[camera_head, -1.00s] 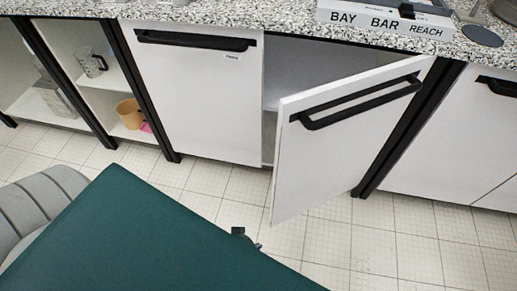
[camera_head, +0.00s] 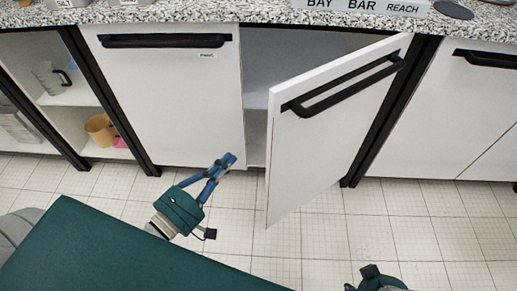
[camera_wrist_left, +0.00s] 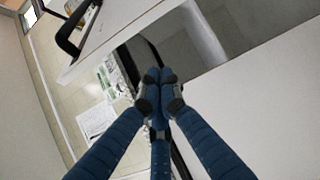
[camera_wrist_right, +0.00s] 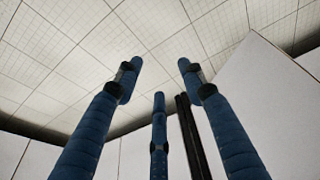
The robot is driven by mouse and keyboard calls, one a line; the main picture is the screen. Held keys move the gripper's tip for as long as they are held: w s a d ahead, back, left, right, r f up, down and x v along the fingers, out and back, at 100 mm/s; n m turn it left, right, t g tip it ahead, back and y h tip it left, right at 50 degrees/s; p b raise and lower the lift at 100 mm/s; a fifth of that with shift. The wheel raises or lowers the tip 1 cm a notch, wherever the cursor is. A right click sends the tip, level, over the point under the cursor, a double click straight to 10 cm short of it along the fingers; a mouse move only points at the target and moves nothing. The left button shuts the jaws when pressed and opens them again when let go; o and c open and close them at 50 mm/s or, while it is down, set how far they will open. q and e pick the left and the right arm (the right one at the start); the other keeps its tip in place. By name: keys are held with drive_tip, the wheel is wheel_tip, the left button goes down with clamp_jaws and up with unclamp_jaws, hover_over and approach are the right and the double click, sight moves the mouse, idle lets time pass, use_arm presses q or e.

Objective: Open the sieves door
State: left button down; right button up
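A white cabinet door (camera_head: 325,150) with a black bar handle (camera_head: 345,88) stands ajar, its left edge swung out. To its left is a shut white door (camera_head: 175,115) with a small label too small to read. My left gripper (camera_head: 229,160) is shut and empty, in front of the shut door's lower right, near the gap. In the left wrist view its fingertips (camera_wrist_left: 160,75) meet at the gap beside the ajar door (camera_wrist_left: 125,22). My right gripper (camera_wrist_right: 158,66) is open and empty in its wrist view. Only part of the right wrist shows at the head view's bottom.
A speckled counter (camera_head: 200,12) runs above the doors. Open shelves at the left hold a glass jug (camera_head: 50,78) and an orange pot (camera_head: 101,130). Another shut door (camera_head: 445,110) is at the right. The tiled floor (camera_head: 340,230) in front is clear.

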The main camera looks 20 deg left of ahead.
use_arm(q)
drive_tip(key=w+d+p, duration=0.2)
drive_tip(key=w+d, duration=0.4)
drive_tip(key=w, duration=0.1)
use_arm(e)
wheel_tip(320, 180, down, 7)
drive_tip(key=shift+r, duration=0.15)
use_arm(q)
drive_tip(key=shift+d, duration=0.1)
use_arm(e)
drive_tip(key=shift+a, duration=0.1)
